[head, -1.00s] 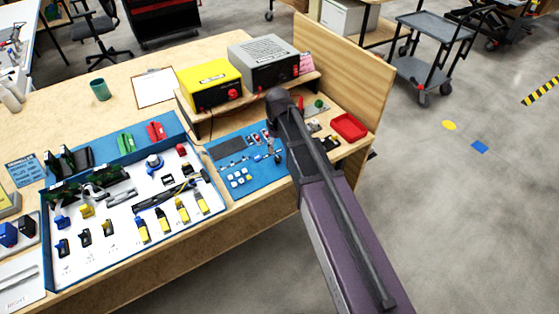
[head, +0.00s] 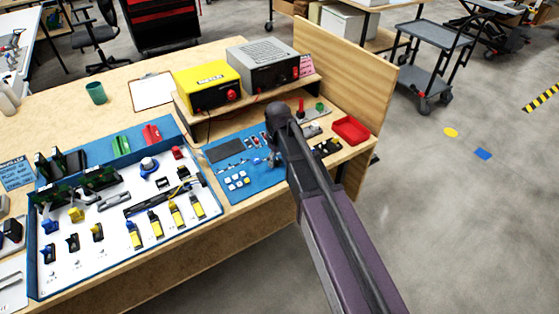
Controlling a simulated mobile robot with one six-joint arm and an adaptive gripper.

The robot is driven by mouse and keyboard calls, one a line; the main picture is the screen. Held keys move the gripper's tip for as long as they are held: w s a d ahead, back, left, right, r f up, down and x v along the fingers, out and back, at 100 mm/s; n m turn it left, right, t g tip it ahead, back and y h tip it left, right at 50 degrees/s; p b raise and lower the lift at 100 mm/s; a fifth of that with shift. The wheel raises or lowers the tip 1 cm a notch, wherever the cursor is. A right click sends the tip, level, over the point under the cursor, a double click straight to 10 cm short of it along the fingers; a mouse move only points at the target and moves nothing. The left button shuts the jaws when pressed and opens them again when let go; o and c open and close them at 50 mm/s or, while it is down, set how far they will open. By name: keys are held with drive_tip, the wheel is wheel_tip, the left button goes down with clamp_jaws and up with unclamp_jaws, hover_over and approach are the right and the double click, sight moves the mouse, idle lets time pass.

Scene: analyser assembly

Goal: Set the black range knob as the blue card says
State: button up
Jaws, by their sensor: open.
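The blue card (head: 15,173) with dark lettering lies at the left edge of the head view, partly cut off. Its text is too small to read in full. A white panel (head: 95,262) with a blue rim carries several switches, yellow-and-black parts and a round blue-and-white knob on a dark base (head: 149,164). I cannot pick out the black range knob for sure. My arm reaches in from the lower right, its dark wrist over the right part of the bench. My gripper is hidden behind or below this wrist.
A yellow unit (head: 206,88) and a grey unit (head: 262,65) stand on a wooden riser. A blue mat (head: 222,157) with small parts lies left of my wrist. A red tray (head: 351,130) is to the right, before a wooden side wall (head: 345,75). A green cup (head: 96,93) stands farther back.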

clamp_jaws()
drive_tip(key=shift+d, duration=0.3)
drive_tip(key=shift+a, duration=0.2)
idle(0.5)
